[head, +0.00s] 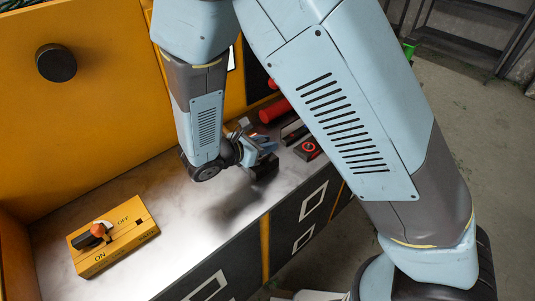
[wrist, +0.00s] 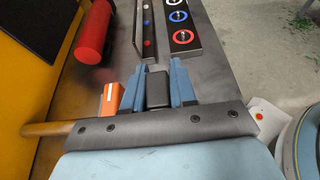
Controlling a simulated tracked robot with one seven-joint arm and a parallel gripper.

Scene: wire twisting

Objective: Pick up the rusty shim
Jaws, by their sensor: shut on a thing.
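My gripper (wrist: 157,82) has its two blue fingers on either side of a dark grey block (wrist: 157,90) and is shut on it. In the head view my gripper (head: 264,155) hangs over the grey worktop (head: 190,195), with the dark block at its tip. The block looks plain dark; I cannot make out rust on it, and no other shim-like piece is clear. Its lower part is hidden by the gripper body. A shadow lies on the worktop below, so the block appears raised.
An orange piece (wrist: 110,98) and a brown rod (wrist: 48,129) show left of my gripper. A red cylinder (wrist: 93,32) and a panel with coloured rings (wrist: 179,22) lie beyond. A yellow ON/OFF switch box (head: 114,236) stands left. The worktop between is clear.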

